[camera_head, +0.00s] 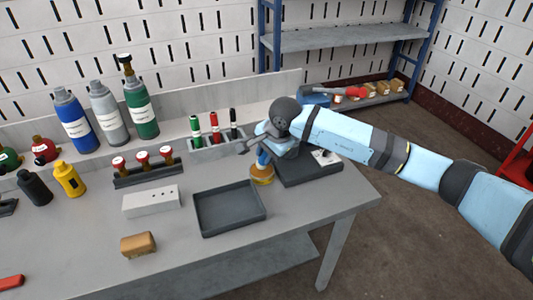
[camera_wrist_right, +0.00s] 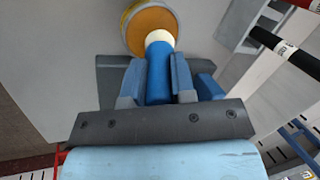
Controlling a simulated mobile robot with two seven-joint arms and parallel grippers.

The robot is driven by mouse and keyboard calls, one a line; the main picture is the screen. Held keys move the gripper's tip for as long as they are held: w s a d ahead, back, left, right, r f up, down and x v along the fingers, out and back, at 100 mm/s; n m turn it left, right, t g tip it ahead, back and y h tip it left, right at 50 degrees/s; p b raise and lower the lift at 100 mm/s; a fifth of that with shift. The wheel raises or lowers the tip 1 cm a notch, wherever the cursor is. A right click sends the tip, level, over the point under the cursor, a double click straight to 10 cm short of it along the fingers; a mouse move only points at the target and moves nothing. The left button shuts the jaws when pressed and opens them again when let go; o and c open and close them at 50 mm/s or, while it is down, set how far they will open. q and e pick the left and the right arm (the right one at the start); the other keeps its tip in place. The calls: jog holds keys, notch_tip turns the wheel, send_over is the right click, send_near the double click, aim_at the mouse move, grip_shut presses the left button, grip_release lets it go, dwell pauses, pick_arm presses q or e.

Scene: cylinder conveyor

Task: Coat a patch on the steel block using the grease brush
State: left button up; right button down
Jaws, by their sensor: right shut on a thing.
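The grease brush has a blue handle (camera_wrist_right: 158,75) and a pale collar, which show in the right wrist view. My right gripper (camera_wrist_right: 158,85) is shut on the handle. The brush's lower end meets a round amber tin (camera_wrist_right: 150,28) with a yellow rim; the bristles are hidden. In the head view my right gripper (camera_head: 262,144) is above this tin (camera_head: 262,175), at the back right of the table. A pale grey block (camera_head: 150,202) with small holes, seemingly the steel block, lies left of a shallow dark tray. My left gripper is not in view.
The dark tray (camera_head: 230,208) lies between block and tin. A dark slab (camera_head: 308,170) sits under my right arm. A marker holder (camera_head: 215,143), a red-knobbed rack (camera_head: 147,170) and several bottles stand behind. A cardboard-coloured box (camera_head: 138,244) lies in front; the front table is mostly clear.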

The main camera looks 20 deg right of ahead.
jog(key=shift+f+b, duration=0.65)
jog(key=shift+f, duration=0.05)
dwell(1.8)
jog(key=shift+r+p, duration=1.55)
jog(key=shift+r, duration=2.05)
